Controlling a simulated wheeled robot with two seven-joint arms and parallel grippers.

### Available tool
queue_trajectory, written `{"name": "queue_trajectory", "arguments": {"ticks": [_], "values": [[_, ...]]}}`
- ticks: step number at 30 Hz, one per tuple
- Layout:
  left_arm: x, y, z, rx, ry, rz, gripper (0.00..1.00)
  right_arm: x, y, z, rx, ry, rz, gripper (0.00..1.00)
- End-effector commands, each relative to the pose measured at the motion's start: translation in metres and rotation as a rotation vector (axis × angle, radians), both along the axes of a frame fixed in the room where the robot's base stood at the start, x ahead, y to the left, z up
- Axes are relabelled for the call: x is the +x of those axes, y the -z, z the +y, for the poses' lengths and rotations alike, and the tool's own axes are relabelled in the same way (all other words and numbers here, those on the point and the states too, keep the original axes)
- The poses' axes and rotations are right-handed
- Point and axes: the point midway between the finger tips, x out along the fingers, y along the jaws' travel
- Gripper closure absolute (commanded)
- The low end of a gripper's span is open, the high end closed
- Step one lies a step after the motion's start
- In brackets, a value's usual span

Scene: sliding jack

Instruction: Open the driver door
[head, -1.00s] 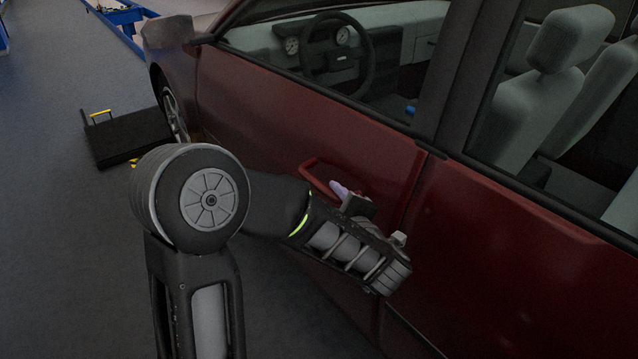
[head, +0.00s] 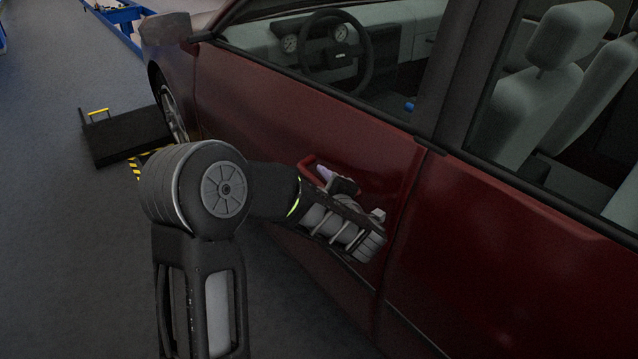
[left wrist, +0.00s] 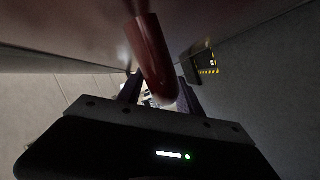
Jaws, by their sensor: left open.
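The dark red driver door (head: 290,120) fills the middle of the head view, below the front side window. Its red handle (head: 308,164) sits near the rear edge of the door, partly hidden by my left gripper (head: 326,176). In the left wrist view the handle (left wrist: 153,62) reaches down between the two dark fingers of the left gripper (left wrist: 158,97). The fingers are apart on either side of it, and the gripper is open. Contact with the handle cannot be told. The door looks close to flush with the body. My right gripper is out of view.
The rear door (head: 520,270) adjoins at the right, and the side mirror (head: 166,28) is at the upper left. A black box with a yellow handle (head: 125,135) lies by the front wheel. Black-yellow striping (head: 136,166) shows beside it. The grey floor (head: 60,260) at left is clear.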

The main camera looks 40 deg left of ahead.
Motion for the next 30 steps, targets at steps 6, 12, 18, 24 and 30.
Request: {"name": "queue_trajectory", "arguments": {"ticks": [6,12,18,24,30], "values": [[0.0000,0.0001,-0.0005,-0.001,0.001,0.000,0.68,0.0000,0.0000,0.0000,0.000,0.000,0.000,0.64],[-0.0001,0.0002,-0.0007,-0.001,0.001,0.000,0.85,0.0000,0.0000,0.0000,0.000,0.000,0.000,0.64],[-0.0003,0.0002,-0.0008,0.000,0.001,0.001,1.00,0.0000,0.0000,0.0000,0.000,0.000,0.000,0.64],[-0.0002,0.0004,-0.0008,0.000,0.001,0.001,1.00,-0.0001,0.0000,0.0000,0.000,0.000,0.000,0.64],[-0.0003,0.0004,-0.0008,0.000,0.001,0.001,1.00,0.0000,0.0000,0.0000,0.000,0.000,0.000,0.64]]}}
